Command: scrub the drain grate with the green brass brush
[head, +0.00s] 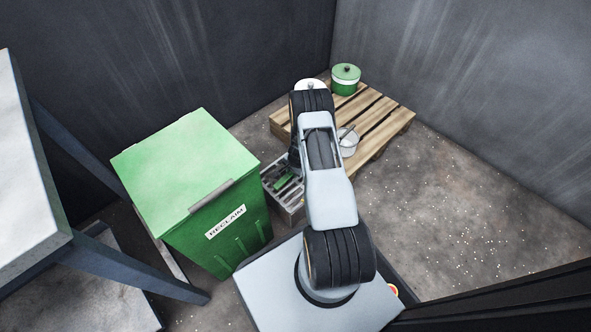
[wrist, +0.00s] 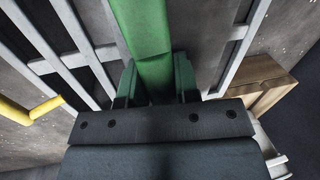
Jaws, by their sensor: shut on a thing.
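My gripper (wrist: 156,76) is shut on the green brush (wrist: 146,28), whose flat green body runs away from the jaws over the grate. The brush also shows as a small green bar in the head view (head: 286,181). Its brass bristles are hidden beneath it. The drain grate (head: 291,205) is a grey slatted metal block beside the green bin. In the wrist view its pale bars (wrist: 78,38) with dark gaps lie under and around the brush. I cannot tell whether the bristles touch the bars. My arm covers part of the grate in the head view.
The green RECLAIM bin (head: 190,170) stands close to the left of the grate. A wooden pallet (head: 383,118) behind bears a green lidded pot (head: 346,78) and a pale pot (head: 349,146). A yellow bar (wrist: 46,108) shows left in the wrist view. Floor at right is open.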

